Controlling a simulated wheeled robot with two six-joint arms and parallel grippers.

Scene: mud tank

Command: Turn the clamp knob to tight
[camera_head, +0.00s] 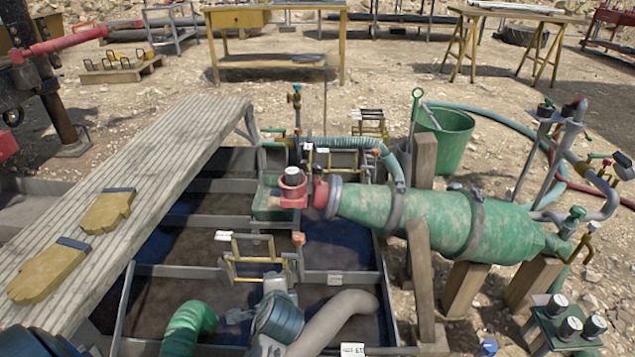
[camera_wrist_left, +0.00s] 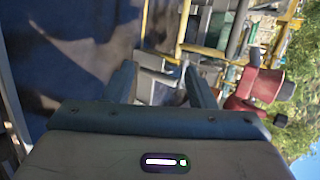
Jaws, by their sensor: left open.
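A red knob (camera_head: 292,188) with a pale top stands on the red clamp at the left end of the green cone-shaped vessel (camera_head: 440,220), above the mud tank. Its turn position is too small to read. A red, knob-like part also shows at the right of the left wrist view (camera_wrist_left: 269,85); it looks like the same knob. The red part is outside the fingers, beyond the right one. In the head view I cannot make out its fingertips clearly.
The mud tank's grey dividers (camera_head: 215,272) and yellow frames (camera_head: 255,262) lie below the knob. A plank walkway (camera_head: 175,170) with two yellow gloves (camera_head: 107,211) runs along the left. A wooden post (camera_head: 425,160) and a green bucket (camera_head: 446,137) stand to the right.

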